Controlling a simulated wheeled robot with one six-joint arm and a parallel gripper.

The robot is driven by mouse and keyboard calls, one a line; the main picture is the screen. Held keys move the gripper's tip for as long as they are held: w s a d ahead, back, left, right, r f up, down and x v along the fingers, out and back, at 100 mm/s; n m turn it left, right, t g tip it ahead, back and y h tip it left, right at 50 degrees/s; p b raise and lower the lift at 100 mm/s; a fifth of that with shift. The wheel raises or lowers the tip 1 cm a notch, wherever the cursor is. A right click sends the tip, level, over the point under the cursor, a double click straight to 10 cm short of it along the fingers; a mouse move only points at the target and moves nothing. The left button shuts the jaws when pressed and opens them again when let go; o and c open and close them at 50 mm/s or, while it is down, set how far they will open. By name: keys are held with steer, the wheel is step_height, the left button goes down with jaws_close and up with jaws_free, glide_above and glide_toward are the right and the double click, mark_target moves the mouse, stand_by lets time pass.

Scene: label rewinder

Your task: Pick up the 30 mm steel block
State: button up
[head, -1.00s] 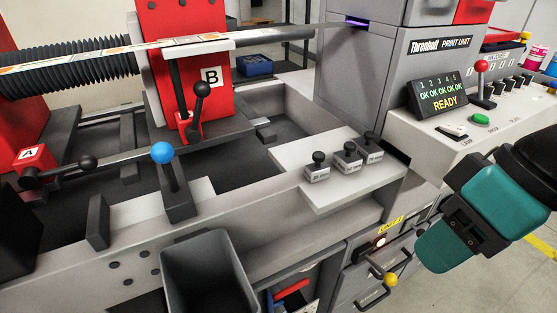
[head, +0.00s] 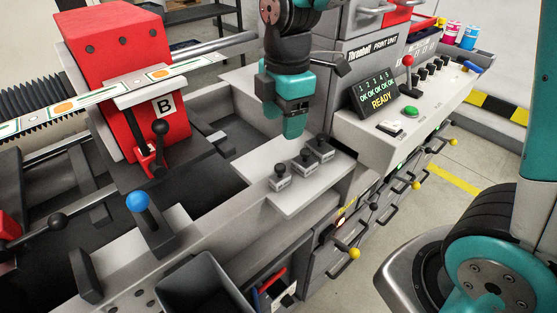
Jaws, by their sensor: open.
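Three small steel blocks with black knobs stand upright in a row on a light grey ledge (head: 300,195): a left one (head: 280,183), a middle one (head: 305,168) and a right one (head: 321,153). Their front labels are too small to read surely, so I cannot tell which is the 30 mm block. My gripper (head: 290,110), teal and dark, hangs above and behind the row in the head view. It is open and empty, apart from the blocks. Its fingers are hard to make out separately.
The red unit marked B (head: 130,75) and a blue-knobbed lever (head: 137,202) stand at the left. The print unit with its READY screen (head: 377,97) rises close on the right. A dark bin (head: 205,285) is at the front. Yellow-knobbed handles (head: 355,253) stick out below.

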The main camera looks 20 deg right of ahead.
steer(key=w+n, duration=0.2)
steer(key=p, duration=0.3)
glide_toward(280, 176)
steer(key=shift+h, duration=0.3)
steer(key=f, duration=0.2)
steer(key=w+f, duration=0.1)
steer(key=f, duration=0.2)
steer(key=shift+w+d+f, duration=0.1)
steer(key=shift+f, duration=0.1)
steer(key=f, duration=0.1)
steer(key=f+p, duration=0.1)
steer(key=f, duration=0.2)
steer(key=shift+s+a+f+p, duration=0.2)
steer(key=shift+s+p, duration=0.1)
steer(key=shift+p, duration=0.1)
steer(key=shift+f, duration=0.6)
steer(key=c, duration=1.1)
steer(key=shift+r, duration=0.1)
